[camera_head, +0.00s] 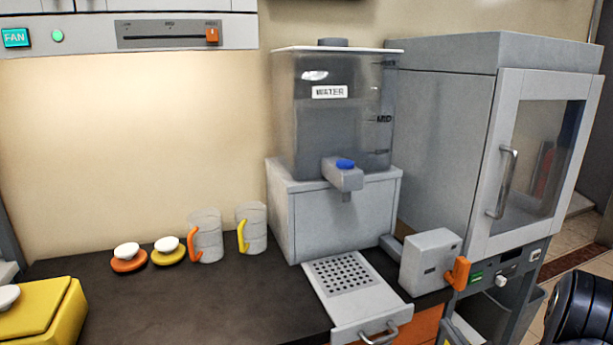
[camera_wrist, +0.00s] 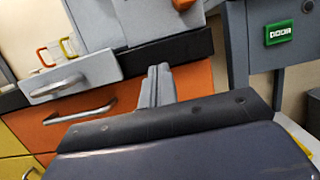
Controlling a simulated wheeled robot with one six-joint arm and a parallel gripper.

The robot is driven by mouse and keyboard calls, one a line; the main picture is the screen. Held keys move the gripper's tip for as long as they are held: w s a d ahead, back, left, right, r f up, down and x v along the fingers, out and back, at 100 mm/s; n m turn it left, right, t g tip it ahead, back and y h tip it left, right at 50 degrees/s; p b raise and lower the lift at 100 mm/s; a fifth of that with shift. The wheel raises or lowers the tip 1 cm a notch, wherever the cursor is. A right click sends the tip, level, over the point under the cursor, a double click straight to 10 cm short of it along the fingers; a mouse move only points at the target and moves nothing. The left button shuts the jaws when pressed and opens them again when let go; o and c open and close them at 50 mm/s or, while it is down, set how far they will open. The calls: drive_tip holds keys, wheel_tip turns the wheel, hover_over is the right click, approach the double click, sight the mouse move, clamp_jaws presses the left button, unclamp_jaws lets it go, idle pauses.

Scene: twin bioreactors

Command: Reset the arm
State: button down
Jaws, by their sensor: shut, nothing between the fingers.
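My gripper (camera_wrist: 158,72) shows in the wrist view, its two grey fingers together with nothing between them. It points toward the front of the counter, in front of the orange drawer (camera_wrist: 190,82). It appears apart from everything. The gripper is not visible in the head view; only a dark rounded part shows at the lower right corner.
A water dispenser (camera_head: 335,215) stands on the dark counter (camera_head: 150,305), its perforated tray (camera_head: 365,318) jutting forward. Right of it are a grey box with an orange lever (camera_head: 458,272) and a glass-door cabinet (camera_head: 440,150). Two mugs (camera_head: 206,238) (camera_head: 256,228) and two lidded dishes stand left.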

drive_tip(key=v, duration=0.4)
drive_tip(key=shift+s, duration=0.1)
drive_tip(key=shift+a, duration=0.1)
